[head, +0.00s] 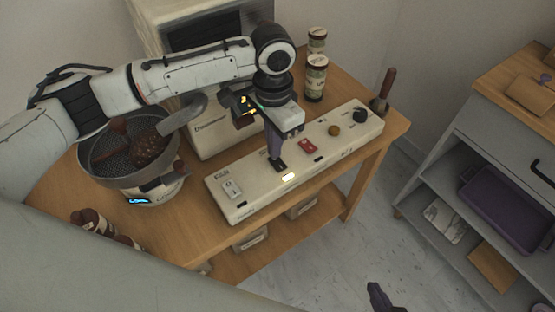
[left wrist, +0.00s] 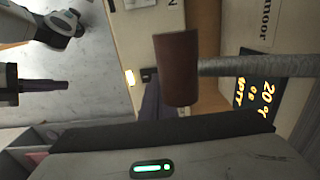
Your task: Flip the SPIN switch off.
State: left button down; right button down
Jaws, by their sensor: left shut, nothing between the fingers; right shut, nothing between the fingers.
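The long cream control panel (head: 250,203) lies along the front of the wooden cart, with a FAN switch (head: 232,188) at its left end. My left gripper (head: 279,165) is shut and points down at the panel, right of the FAN switch. Its fingertips cover the switch there; only the start of that label shows, so I cannot read it or see the switch's position. My right gripper (head: 377,295) is shut, low and away from the panel.
A red switch (head: 307,146), with a dark indicator, a brown knob (head: 334,130) and a black knob (head: 360,115) lie farther right on the panel. A metal bowl (head: 112,162) with beans stands left. Jars (head: 316,80) stand behind. A brown handle (left wrist: 176,68) is near my left wrist.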

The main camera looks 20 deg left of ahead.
pick_arm(q)
jog(key=shift+f, duration=0.75)
dwell(0.3)
notch_tip(320, 180, up, 5)
jog(key=p, duration=0.6)
jog(key=shift+r+p, duration=0.15)
jog(key=shift+p, duration=0.25)
jog(key=shift+r, duration=0.9)
